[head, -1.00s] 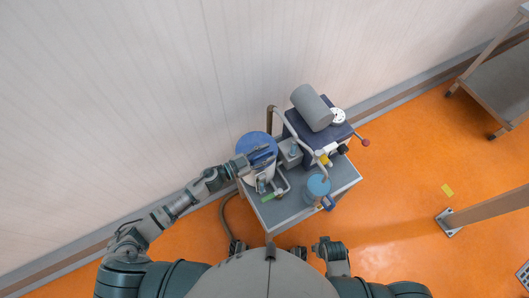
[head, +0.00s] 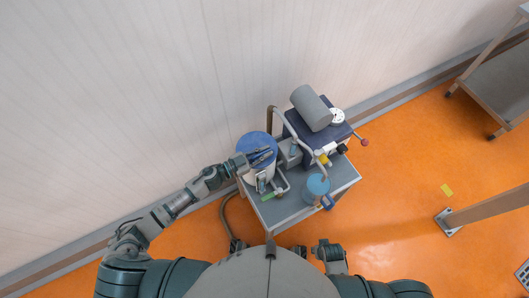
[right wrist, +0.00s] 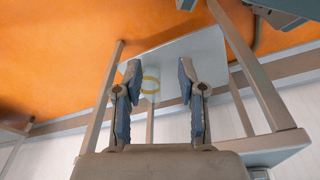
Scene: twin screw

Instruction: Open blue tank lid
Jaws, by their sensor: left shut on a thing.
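The tank (head: 254,177) has a white body and a round blue lid (head: 254,138). It stands at the back left of the cart, near the wall. My left gripper (head: 264,155) reaches in from the left and lies over the front right part of the lid. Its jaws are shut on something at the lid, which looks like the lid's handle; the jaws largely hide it. The lid looks seated on the tank. My right gripper (right wrist: 160,76) is open and empty in the right wrist view, with its two fingers well apart.
The grey cart (head: 345,176) also carries a smaller blue-topped vessel (head: 318,185), pipes, and a dark blue machine with a grey cylinder (head: 311,107). A red-tipped lever (head: 364,142) sticks out right. The wall is close behind.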

